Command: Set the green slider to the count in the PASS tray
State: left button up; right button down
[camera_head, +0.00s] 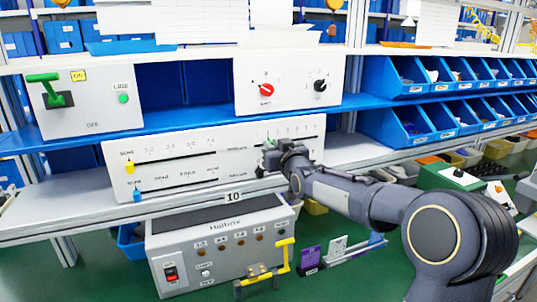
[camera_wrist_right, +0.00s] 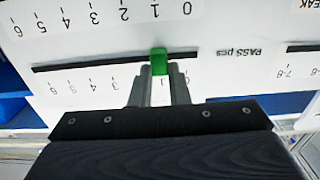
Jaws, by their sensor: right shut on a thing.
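The green slider (camera_wrist_right: 159,62) sits in a dark slot marked "PASS pcs" and stands at about the 1 mark in the right wrist view, where the numbers appear upside down. My right gripper (camera_wrist_right: 160,90) is shut on it. In the head view the right gripper (camera_head: 268,158) reaches the right part of the long white slider panel (camera_head: 215,150), and only a bit of green shows there. My left gripper is not in view. I cannot pick out a tray labelled PASS or count its contents.
On the same panel are a yellow slider (camera_head: 130,168) and a blue slider (camera_head: 137,195). Above stand a box with a green lever (camera_head: 45,85) and a box with a red knob (camera_head: 266,90) and a black knob (camera_head: 320,86). A grey machine (camera_head: 215,245) stands below. Blue bins (camera_head: 400,80) line the right.

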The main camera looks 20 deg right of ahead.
jog(key=shift+a, duration=0.1)
jog(key=c, duration=1.6)
grip_release()
jog(key=shift+o, duration=1.2)
jog(key=s+b, duration=0.2)
jog(key=s, duration=0.5)
jog(key=shift+s+a, duration=0.15)
jog(key=shift+s, duration=0.25)
